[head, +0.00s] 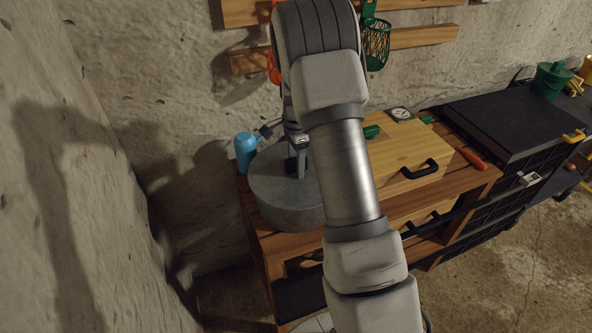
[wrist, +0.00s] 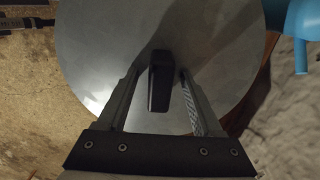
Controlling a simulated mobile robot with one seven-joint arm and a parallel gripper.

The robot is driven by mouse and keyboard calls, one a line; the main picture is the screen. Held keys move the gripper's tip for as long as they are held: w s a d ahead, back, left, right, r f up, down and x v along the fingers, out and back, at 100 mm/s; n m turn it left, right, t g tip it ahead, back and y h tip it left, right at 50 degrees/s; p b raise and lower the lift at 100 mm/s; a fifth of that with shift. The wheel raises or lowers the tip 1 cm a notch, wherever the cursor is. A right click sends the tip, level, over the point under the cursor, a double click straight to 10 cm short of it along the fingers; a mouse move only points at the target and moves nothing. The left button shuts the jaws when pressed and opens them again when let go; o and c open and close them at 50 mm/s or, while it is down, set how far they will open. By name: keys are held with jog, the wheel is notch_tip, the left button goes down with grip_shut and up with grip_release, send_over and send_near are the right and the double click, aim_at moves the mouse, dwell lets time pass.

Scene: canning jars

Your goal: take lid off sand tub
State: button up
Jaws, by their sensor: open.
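The sand tub (head: 284,213) is a round grey metal tub on the left end of the wooden bench. Its flat grey lid (head: 268,175) is on top, and the lid's round face fills much of the wrist view (wrist: 215,50). A black upright handle (wrist: 160,80) stands at the lid's middle. My gripper (head: 297,172) is above the lid, pointing down at it. In the wrist view my gripper (wrist: 158,85) is open, with one finger on each side of the handle and gaps between. My arm hides the tub's right side in the head view.
A blue bottle (head: 245,152) stands close behind the tub at left. A wooden box (head: 405,150) with a black handle lies to the right, with a red-handled tool (head: 472,158) beyond. A rough wall is behind, with wooden rails and a green basket (head: 375,45).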

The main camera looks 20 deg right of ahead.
jog(key=shift+c, duration=0.3)
grip_shut()
jog(key=shift+r, duration=0.1)
